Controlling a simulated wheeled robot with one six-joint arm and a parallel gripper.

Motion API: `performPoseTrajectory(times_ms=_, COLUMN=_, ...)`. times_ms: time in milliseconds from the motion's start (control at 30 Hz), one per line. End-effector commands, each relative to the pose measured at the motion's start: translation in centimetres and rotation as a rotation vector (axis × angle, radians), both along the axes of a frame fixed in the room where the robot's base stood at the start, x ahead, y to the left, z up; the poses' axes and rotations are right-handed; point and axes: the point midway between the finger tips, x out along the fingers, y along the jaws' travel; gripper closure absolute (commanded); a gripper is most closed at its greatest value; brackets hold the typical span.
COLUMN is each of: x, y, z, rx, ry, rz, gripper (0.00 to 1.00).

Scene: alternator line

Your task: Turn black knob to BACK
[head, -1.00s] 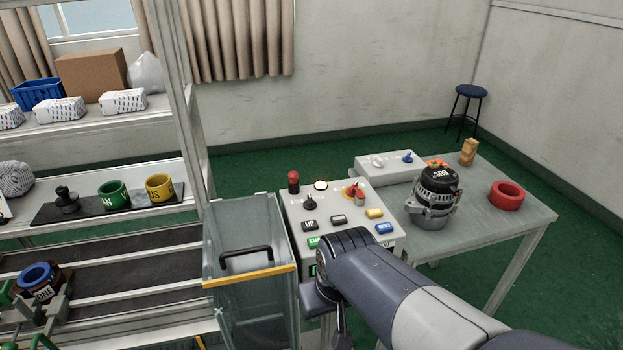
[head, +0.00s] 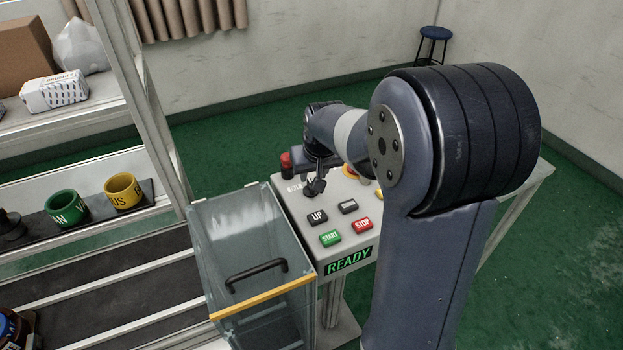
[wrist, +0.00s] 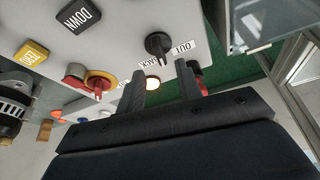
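My gripper (wrist: 162,78) is open and empty. Its two fingers point toward the knob and stand apart from each other, and the knob shows between and beyond their tips. I see no contact. In the head view my gripper (head: 317,183) is above the panel's back left, close to the knob (head: 281,188), which is partly hard to make out there.
UP (head: 318,217), START (head: 330,239) and STOP (head: 362,224) buttons lie in front, above a green READY display (head: 348,261). A clear bin with a black handle (head: 256,271) adjoins the panel's left.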

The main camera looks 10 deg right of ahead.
Motion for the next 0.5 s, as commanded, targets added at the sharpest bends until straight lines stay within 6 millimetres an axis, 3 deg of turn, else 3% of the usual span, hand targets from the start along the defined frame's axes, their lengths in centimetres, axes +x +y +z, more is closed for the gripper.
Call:
performPoseTrajectory(times_ms=200, x=1.3, y=0.1, z=-3.2, rx=0.0, ry=0.002, rz=0.0, gripper=0.66)
performPoseTrajectory(times_ms=500, x=2.0, y=0.1, z=-4.8, rx=0.0, ry=-0.001, rz=0.0, gripper=0.66)
